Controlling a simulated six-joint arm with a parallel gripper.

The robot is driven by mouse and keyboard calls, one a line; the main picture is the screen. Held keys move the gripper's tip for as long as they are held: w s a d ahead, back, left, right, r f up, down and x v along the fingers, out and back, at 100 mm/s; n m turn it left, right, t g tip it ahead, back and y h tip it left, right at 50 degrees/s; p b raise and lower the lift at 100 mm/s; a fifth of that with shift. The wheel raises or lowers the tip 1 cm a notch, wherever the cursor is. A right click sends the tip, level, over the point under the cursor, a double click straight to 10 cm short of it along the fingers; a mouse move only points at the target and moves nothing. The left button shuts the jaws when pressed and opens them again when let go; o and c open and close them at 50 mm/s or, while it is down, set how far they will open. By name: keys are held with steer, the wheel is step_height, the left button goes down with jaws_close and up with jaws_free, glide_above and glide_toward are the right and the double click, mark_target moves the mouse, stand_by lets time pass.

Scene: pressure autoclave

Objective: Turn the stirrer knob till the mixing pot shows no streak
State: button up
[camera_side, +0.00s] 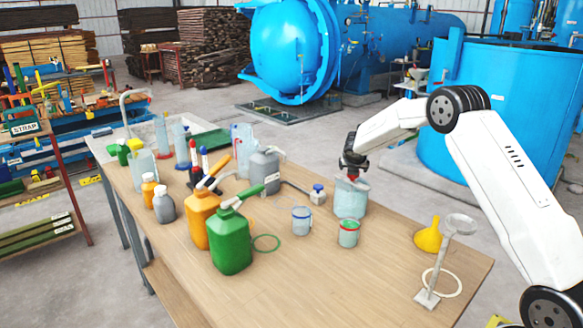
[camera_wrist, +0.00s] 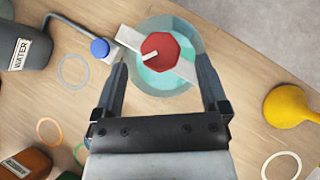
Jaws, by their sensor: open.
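The mixing pot (camera_side: 350,200) is a clear cylinder standing on the table, with pale teal liquid in it. The wrist view looks down on its round rim (camera_wrist: 198,38) and the teal liquid. A pale bar crosses the pot and carries the red stirrer knob (camera_wrist: 160,46), which has a white pointer towards the lower left. My gripper (camera_wrist: 162,62) is open above the pot, with one finger on each side of the knob and apart from it. In the side view my gripper (camera_side: 353,162) hangs over the pot and largely hides the knob. I cannot make out a streak.
A blue-rimmed cup (camera_side: 301,220) and a red-and-green-rimmed cup (camera_side: 348,233) stand in front of the pot. A blue-capped fitting (camera_side: 318,194) is to its left. A yellow funnel (camera_side: 428,238) and a stand (camera_side: 444,262) are to the right. Bottles crowd the left.

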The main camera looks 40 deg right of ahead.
steer(key=shift+x, duration=1.8)
jaws_close()
